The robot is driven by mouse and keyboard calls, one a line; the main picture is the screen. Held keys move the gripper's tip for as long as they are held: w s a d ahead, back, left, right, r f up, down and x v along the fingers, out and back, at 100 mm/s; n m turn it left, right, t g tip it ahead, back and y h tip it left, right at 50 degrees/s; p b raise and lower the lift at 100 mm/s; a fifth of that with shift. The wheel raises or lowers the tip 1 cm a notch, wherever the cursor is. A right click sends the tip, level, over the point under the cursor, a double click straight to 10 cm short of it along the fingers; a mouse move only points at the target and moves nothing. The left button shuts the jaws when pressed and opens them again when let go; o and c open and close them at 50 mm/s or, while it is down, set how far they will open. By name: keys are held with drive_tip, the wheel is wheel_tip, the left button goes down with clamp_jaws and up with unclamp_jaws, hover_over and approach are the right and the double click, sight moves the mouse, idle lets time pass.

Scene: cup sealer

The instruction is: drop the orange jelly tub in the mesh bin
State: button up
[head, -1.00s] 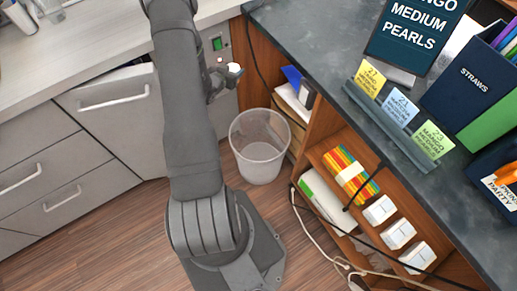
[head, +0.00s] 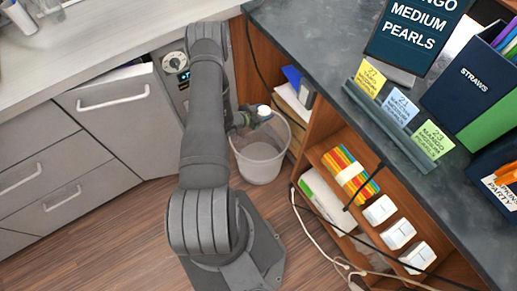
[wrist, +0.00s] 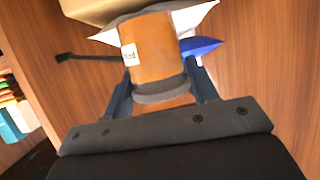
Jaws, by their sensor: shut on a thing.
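The orange jelly tub (wrist: 158,48), with a small white label and a grey rim, is between the two fingers of my gripper (wrist: 160,88) in the wrist view. My gripper is shut on it. In the head view my gripper (head: 254,117) is at the upper part of the mesh bin (head: 262,163), overlapping its rim in the picture. A small pale end, probably of the held tub (head: 264,110), shows there; the rest is hidden. The bin is a round, pale, see-through basket standing on the wooden floor. I cannot see anything inside it.
A wooden shelf unit (head: 315,135) with papers and a blue folder (head: 292,76) stands just right of the bin. Grey drawers (head: 112,100) are on the left. Cables (head: 318,240) lie on the floor at right. The counter above holds signs and a straws box (head: 475,80).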

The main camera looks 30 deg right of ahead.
drive_tip(key=shift+f, duration=1.6)
drive_tip(key=o, duration=1.1)
drive_tip(key=shift+o, duration=0.2)
drive_tip(key=v, duration=1.7)
drive_tip(key=shift+a+r, duration=0.2)
drive_tip(key=x, duration=1.7)
drive_tip(key=shift+d+r, duration=0.2)
drive_tip(key=shift+r, duration=0.2)
